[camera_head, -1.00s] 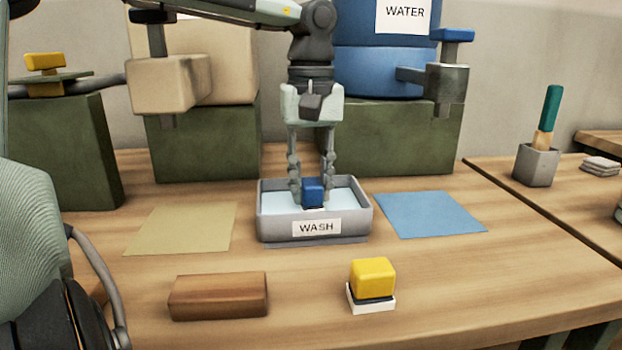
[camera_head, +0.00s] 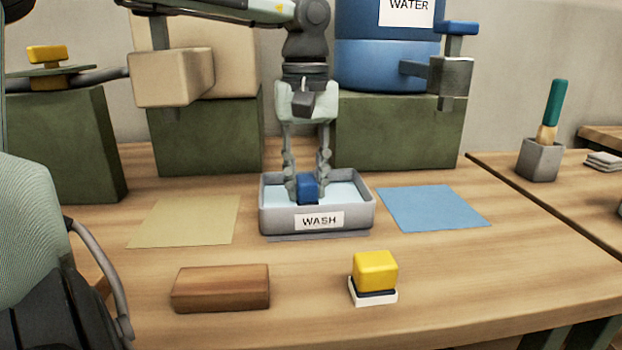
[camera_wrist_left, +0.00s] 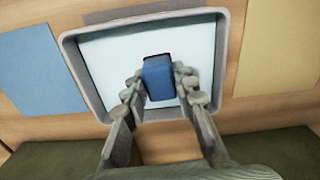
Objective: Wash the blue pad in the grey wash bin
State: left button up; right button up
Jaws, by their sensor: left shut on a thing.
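The blue pad (camera_head: 308,187) is a small blue block held between the fingers of my left gripper (camera_head: 308,190). It is down inside the grey wash bin (camera_head: 320,228), which has a "WASH" label on its front and a pale, water-like floor. In the left wrist view the blue pad (camera_wrist_left: 158,77) sits between the shut fingertips (camera_wrist_left: 160,90), over the pale inside of the bin (camera_wrist_left: 233,50). Its underside is hidden, so I cannot tell how deep it is. My right gripper is not in view.
A tan sheet (camera_head: 185,220) lies left of the bin and a blue sheet (camera_head: 433,207) right of it. A wooden block (camera_head: 220,288) and a yellow pad on a white base (camera_head: 375,272) stand in front. Dispensers stand behind, including a blue water barrel (camera_head: 385,65).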

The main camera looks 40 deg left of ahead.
pick_arm(q)
jog(key=shift+w, duration=0.1)
jog(key=shift+w+d, duration=0.35)
jog(key=shift+w, duration=0.05)
dwell(0.4)
jog(key=shift+s+a+p, duration=0.35)
jog(key=shift+s, duration=0.15)
jog(key=shift+w, duration=0.1)
jog(key=shift+w+d, duration=0.35)
jog(key=shift+w, duration=0.05)
